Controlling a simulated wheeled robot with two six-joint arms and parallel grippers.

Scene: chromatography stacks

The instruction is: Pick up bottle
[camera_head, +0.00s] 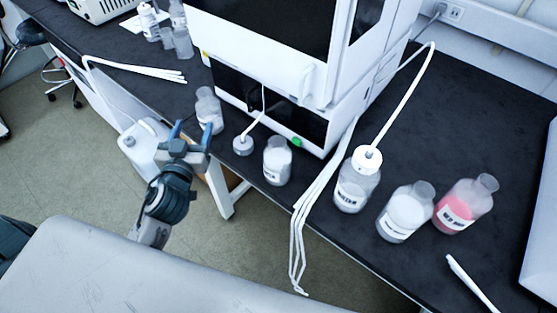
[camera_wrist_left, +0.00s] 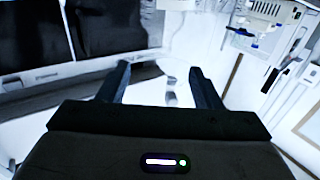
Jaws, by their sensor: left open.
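My left gripper (camera_head: 192,132) is open, with its two blue-grey fingers apart, in front of the bench edge. A clear bottle (camera_head: 209,110) stands just beyond its fingertips. In the left wrist view the open gripper (camera_wrist_left: 159,75) has nothing held between its fingers. A small pale shape, too blurred to name, shows between them. A bottle with white contents (camera_head: 277,160) stands to the right, near the bench edge. A capped bottle with a tube (camera_head: 352,192), another white-filled bottle (camera_head: 405,213) and a pink-filled bottle (camera_head: 466,205) stand farther right. Which bottle the task means cannot be told.
A white and black instrument stack (camera_head: 330,85) stands behind the bottles on the black bench (camera_head: 480,110). White tubes (camera_head: 310,205) hang over the front edge. A loose cap with tube (camera_head: 243,146) lies beside the clear bottle. A white jug (camera_head: 143,138) is below the bench, behind my arm.

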